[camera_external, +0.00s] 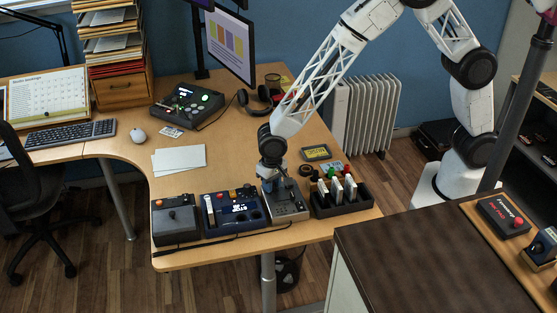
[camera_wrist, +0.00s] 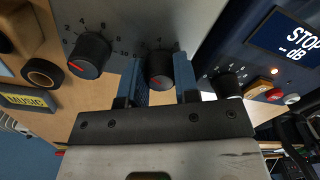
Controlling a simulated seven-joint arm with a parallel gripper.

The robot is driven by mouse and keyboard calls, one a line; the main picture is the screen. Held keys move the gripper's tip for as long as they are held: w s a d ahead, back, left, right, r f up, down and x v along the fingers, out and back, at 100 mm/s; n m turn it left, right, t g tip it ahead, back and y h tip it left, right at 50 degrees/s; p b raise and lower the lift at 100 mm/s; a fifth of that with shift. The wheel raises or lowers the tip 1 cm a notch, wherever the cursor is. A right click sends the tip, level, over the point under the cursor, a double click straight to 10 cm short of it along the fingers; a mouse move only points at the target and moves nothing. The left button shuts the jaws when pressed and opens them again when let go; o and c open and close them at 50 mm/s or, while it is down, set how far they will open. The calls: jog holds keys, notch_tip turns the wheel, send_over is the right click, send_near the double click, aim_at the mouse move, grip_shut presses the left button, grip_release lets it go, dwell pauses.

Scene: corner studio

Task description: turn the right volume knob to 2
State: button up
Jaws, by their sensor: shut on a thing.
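A grey panel box (camera_external: 288,214) stands near the desk's front edge. In the wrist view its grey face (camera_wrist: 125,22) carries two black knobs with red pointer marks. The right volume knob (camera_wrist: 160,68) sits between the blue fingers of my gripper (camera_wrist: 160,80), which is shut on it. Its red mark shows on its lower-left side; most of its scale is hidden by the fingers. The left knob (camera_wrist: 88,55) is free, its red mark at lower left, with scale numbers 2 to 10 around it. In the external view my gripper (camera_external: 271,183) reaches down onto the box.
A navy device (camera_external: 235,217) with a lit "STOP -- dB" display (camera_wrist: 288,40) and its own knob (camera_wrist: 228,85) stands close beside the box. A black rack (camera_external: 342,202) of upright items is on the other side. A "MUSIC" card (camera_wrist: 27,99) lies nearby.

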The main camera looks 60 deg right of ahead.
jog(key=shift+m, duration=0.8)
jog(key=o, duration=0.9)
jog(key=shift+o, duration=0.2)
jog(key=shift+r, duration=0.2)
jog(key=shift+r, duration=3.75)
jog(key=shift+d, duration=0.1)
